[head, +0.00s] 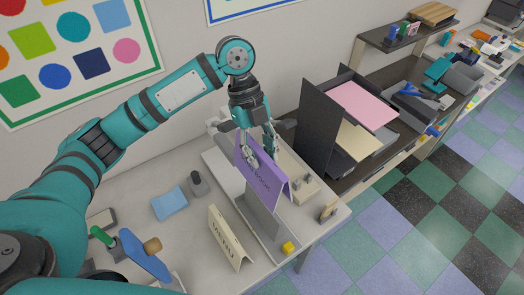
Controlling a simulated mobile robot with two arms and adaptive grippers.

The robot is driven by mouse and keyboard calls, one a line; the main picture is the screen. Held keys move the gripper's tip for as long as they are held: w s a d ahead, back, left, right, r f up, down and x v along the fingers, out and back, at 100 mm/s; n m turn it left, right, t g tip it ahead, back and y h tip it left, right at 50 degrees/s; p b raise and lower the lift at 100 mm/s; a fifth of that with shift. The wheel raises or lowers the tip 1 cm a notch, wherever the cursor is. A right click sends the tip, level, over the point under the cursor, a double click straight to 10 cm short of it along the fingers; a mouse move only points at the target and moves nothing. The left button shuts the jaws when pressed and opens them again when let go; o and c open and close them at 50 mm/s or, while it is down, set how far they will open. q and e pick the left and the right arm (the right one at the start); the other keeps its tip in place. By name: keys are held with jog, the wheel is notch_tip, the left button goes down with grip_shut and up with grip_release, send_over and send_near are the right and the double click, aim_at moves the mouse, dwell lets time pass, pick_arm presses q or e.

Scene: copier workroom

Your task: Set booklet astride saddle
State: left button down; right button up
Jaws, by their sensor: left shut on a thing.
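A purple booklet (257,175) with dark lettering hangs open like a tent, spine up. My left gripper (259,147) is above it, pointing down, with its fingers shut on the spine. The grey saddle (262,216) stands upright on a light base plate directly below the booklet, and the booklet's covers hide its top. I cannot tell whether the booklet rests on the saddle or is held just above it. My right gripper is not in view.
A cream tent-shaped card (228,240) stands left of the saddle. A dark paper-tray unit (320,130) with pink sheets rises to the right.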

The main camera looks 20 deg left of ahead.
aim_at(263, 178)
pick_arm(q)
jog(key=shift+d+f, duration=0.2)
jog(key=shift+f, duration=0.25)
notch_tip(263, 178, down, 5)
jog(key=shift+b, duration=1.25)
jog(key=shift+d+f+b, duration=0.1)
jog(key=shift+f+b, duration=0.3)
jog(key=shift+f, duration=0.45)
notch_tip(263, 178, down, 2)
jog(key=shift+f, duration=0.1)
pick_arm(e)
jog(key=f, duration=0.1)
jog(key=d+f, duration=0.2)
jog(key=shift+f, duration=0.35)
pick_arm(q)
jog(key=shift+p, duration=0.3)
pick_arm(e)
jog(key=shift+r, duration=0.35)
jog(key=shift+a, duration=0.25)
